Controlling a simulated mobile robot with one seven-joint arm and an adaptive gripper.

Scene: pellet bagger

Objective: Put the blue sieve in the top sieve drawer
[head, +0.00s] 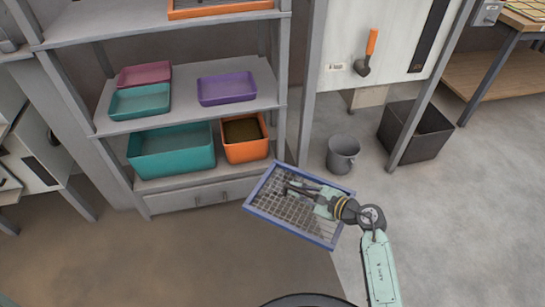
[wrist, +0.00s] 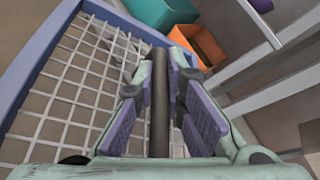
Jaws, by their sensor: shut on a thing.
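The blue sieve (head: 297,206), a blue rectangular frame with pale wire mesh, is in the air in front of the shelf unit, tilted. My gripper (head: 289,188) reaches over its mesh from the right. In the wrist view, my gripper (wrist: 160,75) has its fingers on both sides of a dark bar that runs across the sieve; the blue sieve (wrist: 45,62) fills the left side. My gripper is shut on the sieve. A closed grey drawer front (head: 200,195) with small handles is at the shelf unit's foot; I cannot tell whether it is the sieve drawer.
The shelf unit holds a teal bin (head: 172,160), an orange bin (head: 246,150), a purple tray (head: 227,89), and teal (head: 140,102) and maroon (head: 145,75) trays. A grey bucket (head: 342,155) and black bin (head: 415,135) stand right. Floor in front is clear.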

